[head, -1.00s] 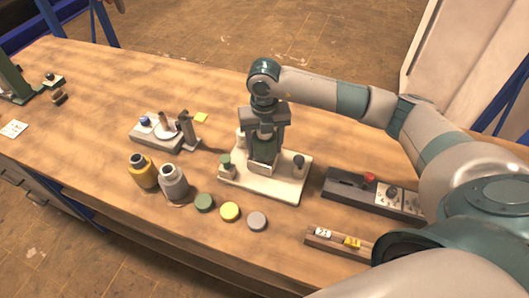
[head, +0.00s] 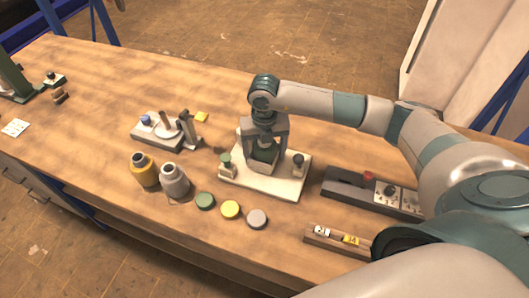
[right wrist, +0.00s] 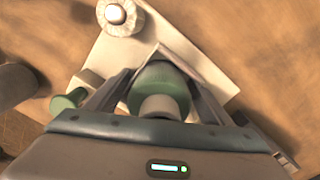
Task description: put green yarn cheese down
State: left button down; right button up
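The green yarn cheese (right wrist: 160,85), a rounded green body with a pale core, sits between the fingers of my right gripper (right wrist: 162,98) in the right wrist view. Both fingers lie close along its sides and appear shut on it. In the head view my right gripper (head: 266,148) points down over the cream base plate (head: 285,186), with the green cheese (head: 264,154) low between its fingers. Whether the cheese touches the plate is hidden. My left gripper is not in view.
Yellow (head: 144,172) and grey (head: 174,182) bottles and green, yellow and grey discs (head: 230,209) are nearby. A dark control box (head: 345,186) is right.

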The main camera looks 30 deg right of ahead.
jog(key=shift+r, duration=0.1)
jog(key=shift+r, duration=0.3)
notch_tip(320, 180, up, 12)
jog(key=b, duration=0.4)
jog(key=shift+f, duration=0.2)
